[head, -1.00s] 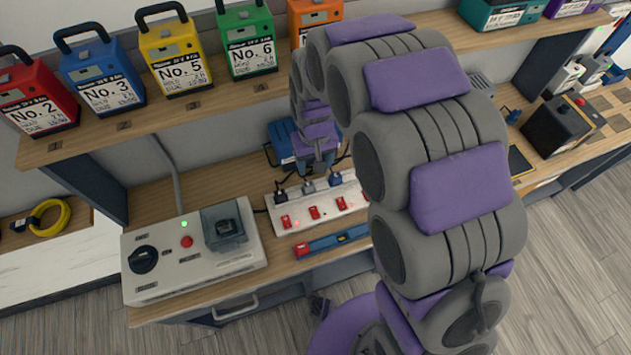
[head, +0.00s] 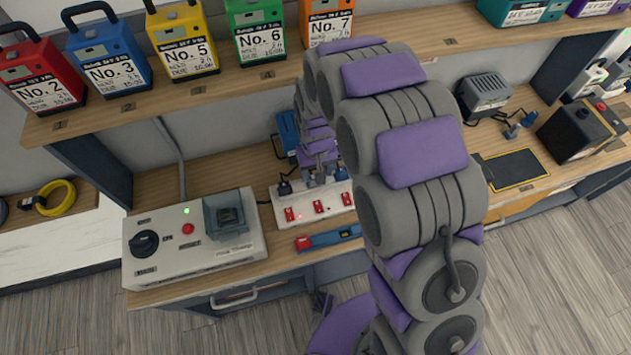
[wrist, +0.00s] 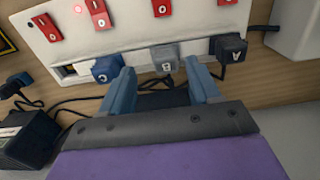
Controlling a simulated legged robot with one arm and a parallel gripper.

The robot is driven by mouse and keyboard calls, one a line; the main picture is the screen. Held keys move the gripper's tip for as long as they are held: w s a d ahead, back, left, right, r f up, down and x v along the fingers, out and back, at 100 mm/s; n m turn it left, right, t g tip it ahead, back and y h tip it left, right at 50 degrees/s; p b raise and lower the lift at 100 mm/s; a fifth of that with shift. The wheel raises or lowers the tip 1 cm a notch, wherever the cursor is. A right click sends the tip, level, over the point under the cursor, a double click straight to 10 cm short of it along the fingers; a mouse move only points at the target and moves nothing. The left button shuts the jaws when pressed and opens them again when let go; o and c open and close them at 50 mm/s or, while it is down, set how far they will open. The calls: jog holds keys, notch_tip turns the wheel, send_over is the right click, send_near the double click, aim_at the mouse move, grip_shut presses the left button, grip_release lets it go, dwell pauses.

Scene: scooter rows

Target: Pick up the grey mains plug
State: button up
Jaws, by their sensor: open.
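The grey mains plug (wrist: 166,62), marked B, sits in the white power strip (wrist: 115,40) between two other plugs. The blue plug (wrist: 106,69), marked C, is to its left in the wrist view, and the dark plug (wrist: 230,46), marked A, to its right. My gripper (wrist: 160,78) is open, with one fingertip on each side of the grey plug and visible gaps. The left finger partly overlaps the blue plug in that view. In the head view my gripper (head: 318,174) is over the plug row and mostly hides the grey plug.
Red rocker switches (head: 318,207) line the strip. A grey tester box (head: 193,240) stands left of it, and a red-and-blue tool (head: 328,238) lies in front. A shelf with coloured battery packs (head: 185,40) overhangs behind. Black cables (wrist: 155,85) run beside the plugs.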

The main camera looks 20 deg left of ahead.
aim_at(313, 176)
jog(key=f, duration=0.2)
jog(key=a+f, duration=0.1)
jog(key=f, duration=0.1)
jog(key=shift+b, duration=0.4)
jog(key=shift+a+f, duration=0.2)
jog(key=shift+a, duration=0.05)
jog(key=shift+d+r, duration=0.2)
jog(key=shift+d, duration=0.35)
jog(key=c, duration=0.5)
jog(key=shift+a, duration=0.35)
jog(key=c, duration=0.6)
